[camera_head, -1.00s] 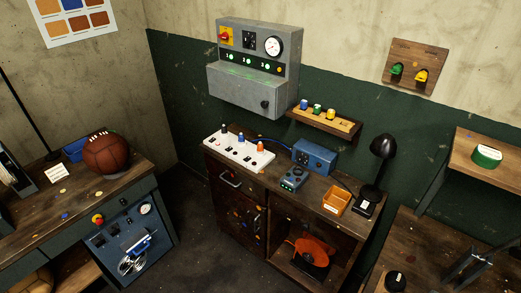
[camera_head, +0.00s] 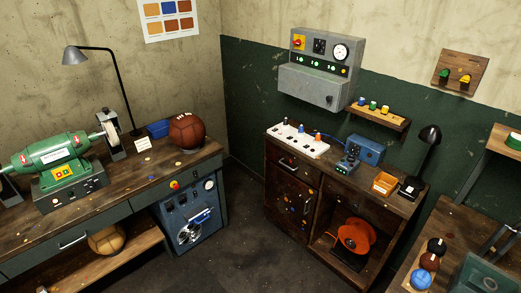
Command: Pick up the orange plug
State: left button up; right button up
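The orange plug (camera_head: 317,136) stands in the white socket strip (camera_head: 290,142) on top of the wooden cabinet (camera_head: 290,170), below the grey wall box. A blue plug (camera_head: 301,128) stands in the same strip, to the left of the orange one. The orange plug looks small from here, and its prongs are hidden. Neither of my grippers is in view.
A blue box (camera_head: 366,150), an orange tray (camera_head: 384,183) and a black lamp (camera_head: 428,148) share the cabinet top. A small wall shelf (camera_head: 378,115) holds several plugs. A workbench (camera_head: 120,186) with a grinder (camera_head: 60,160) stands left. Open floor (camera_head: 250,240) lies between.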

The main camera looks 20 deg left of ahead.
aim_at(317, 138)
jog(key=u, duration=1.15)
jog(key=i, duration=1.75)
jog(key=z, duration=0.65)
